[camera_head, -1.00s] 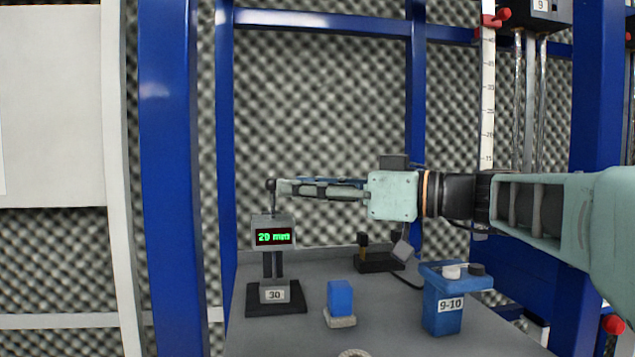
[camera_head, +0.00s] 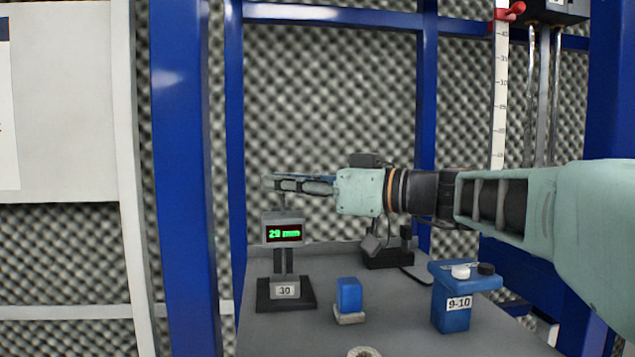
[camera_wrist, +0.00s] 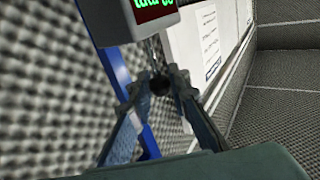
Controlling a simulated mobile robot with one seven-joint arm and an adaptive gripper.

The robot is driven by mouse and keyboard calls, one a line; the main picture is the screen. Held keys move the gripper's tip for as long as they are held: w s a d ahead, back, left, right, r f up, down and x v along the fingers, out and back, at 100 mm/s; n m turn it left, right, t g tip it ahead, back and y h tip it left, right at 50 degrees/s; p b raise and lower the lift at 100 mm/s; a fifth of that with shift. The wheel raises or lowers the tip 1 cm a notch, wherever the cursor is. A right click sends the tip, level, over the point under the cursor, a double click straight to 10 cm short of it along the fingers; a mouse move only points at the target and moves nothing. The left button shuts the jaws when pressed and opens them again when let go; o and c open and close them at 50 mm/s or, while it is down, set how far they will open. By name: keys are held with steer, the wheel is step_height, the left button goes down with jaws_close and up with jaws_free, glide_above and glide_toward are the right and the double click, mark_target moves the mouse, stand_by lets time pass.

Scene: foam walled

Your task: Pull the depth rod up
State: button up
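The depth rod (camera_head: 281,201) is a thin upright rod rising from the top of a small grey gauge (camera_head: 283,220) with a green-lit display that seems to read 29 mm. The gauge stands on a dark base labelled 30. My gripper (camera_head: 268,182) lies level at the top of the rod, above the display, and its near finger hides the rod's knob in the head view. In the wrist view the dark round knob (camera_wrist: 160,85) sits between my open fingers, near their tips. I cannot tell whether either finger touches it.
A blue block on a pale base (camera_head: 349,296) and a blue box labelled 9-10 (camera_head: 452,303) stand on the grey table (camera_head: 385,325). A dark device (camera_head: 388,255) is at the back. Blue posts (camera_head: 181,200) frame the table; foam covers the wall behind.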

jaws_close()
steer(key=shift+r+b, duration=0.6)
steer(key=shift+r, duration=0.7)
steer(key=o, duration=0.9)
jaws_free()
steer(key=v, duration=0.7)
steer(key=shift+s+d, duration=0.15)
steer(key=shift+d, duration=0.15)
